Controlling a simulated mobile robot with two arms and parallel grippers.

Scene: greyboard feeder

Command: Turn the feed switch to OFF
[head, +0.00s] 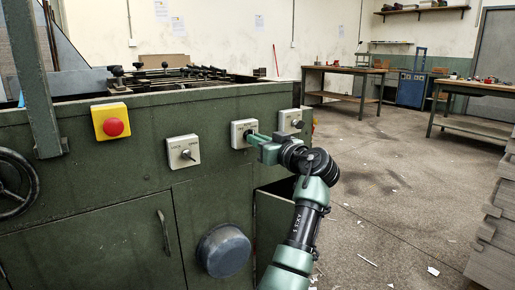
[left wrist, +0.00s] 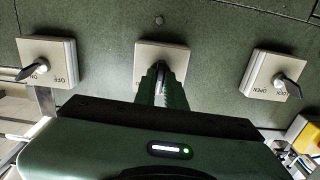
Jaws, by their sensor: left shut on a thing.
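Three cream switch plates are on the green machine front. My left gripper (head: 253,136) is shut on the knob of the middle switch (head: 238,129); the fingers hide the knob and most of its label. In the left wrist view the fingers (left wrist: 160,78) reach onto the middle plate (left wrist: 144,50). The right switch (head: 291,121) has a grey knob; it is on the left in the left wrist view (left wrist: 36,50), marked ON and OFF. The left switch (head: 190,141) is marked LOCK and OPEN. I cannot read which plate is the feed switch. My right gripper is not in view.
A red stop button (head: 112,126) on a yellow box and a handwheel (head: 14,186) are further left. A round grey cover (head: 223,252) bulges out below the switches. Floor (head: 370,215) to the right is open, with paper scraps; stacked grey boards (head: 495,225) stand at the right edge.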

